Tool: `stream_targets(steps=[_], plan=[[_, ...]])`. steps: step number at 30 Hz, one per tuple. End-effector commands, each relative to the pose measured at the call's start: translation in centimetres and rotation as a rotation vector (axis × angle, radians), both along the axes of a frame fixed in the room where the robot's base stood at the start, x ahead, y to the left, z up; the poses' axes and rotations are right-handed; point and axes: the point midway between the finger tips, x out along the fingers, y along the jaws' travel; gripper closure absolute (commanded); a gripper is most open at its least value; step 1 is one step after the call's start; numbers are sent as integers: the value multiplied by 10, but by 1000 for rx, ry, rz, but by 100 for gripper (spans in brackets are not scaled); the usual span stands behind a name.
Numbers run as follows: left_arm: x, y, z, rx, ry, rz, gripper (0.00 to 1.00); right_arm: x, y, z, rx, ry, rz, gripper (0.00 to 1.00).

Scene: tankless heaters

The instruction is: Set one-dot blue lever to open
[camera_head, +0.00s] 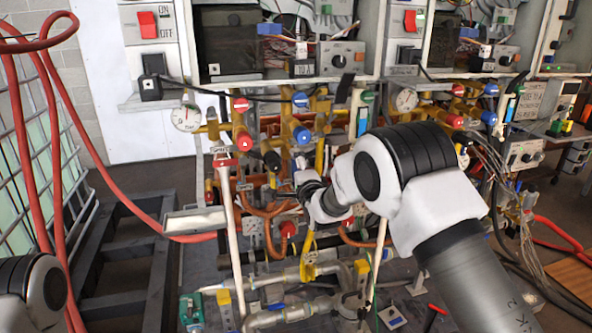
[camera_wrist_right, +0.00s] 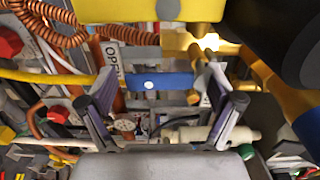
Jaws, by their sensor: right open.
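In the right wrist view a blue lever (camera_wrist_right: 160,82) with one pale dot lies roughly horizontal across the middle. My right gripper (camera_wrist_right: 163,84) is open, with one finger on each side of the lever, near its two ends. I cannot tell whether either finger touches it. In the head view my right gripper (camera_head: 283,188) is small and dark among the pipes, and I cannot make out the lever there. My left gripper is out of view.
Yellow pipework (camera_wrist_right: 265,75) is close on the right in the wrist view, and a yellow block (camera_wrist_right: 150,10) is close above. In the head view, red and blue valve knobs (camera_head: 301,134), a pressure gauge (camera_head: 187,118) and copper hoses crowd the area. A red hose (camera_head: 45,110) hangs at left.

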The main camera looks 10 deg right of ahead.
Motion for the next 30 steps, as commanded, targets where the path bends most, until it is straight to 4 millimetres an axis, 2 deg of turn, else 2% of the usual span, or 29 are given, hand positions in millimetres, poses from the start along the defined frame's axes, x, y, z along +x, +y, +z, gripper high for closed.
stream_targets(steps=[4, 7, 15, 18, 22, 30], plan=[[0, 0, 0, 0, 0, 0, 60, -5, 0, -1, -1, 3, 0, 9], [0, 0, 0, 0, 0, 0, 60, -20, 0, -1, -2, 4, 1, 9], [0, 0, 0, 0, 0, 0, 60, -88, -3, 0, -2, 3, 0, 9], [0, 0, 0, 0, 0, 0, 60, -107, -3, 0, -1, 1, 0, 9], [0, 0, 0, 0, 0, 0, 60, -119, -4, 0, 0, 0, 0, 9], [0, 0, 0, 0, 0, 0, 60, -120, -4, -1, 0, 1, 0, 9]])
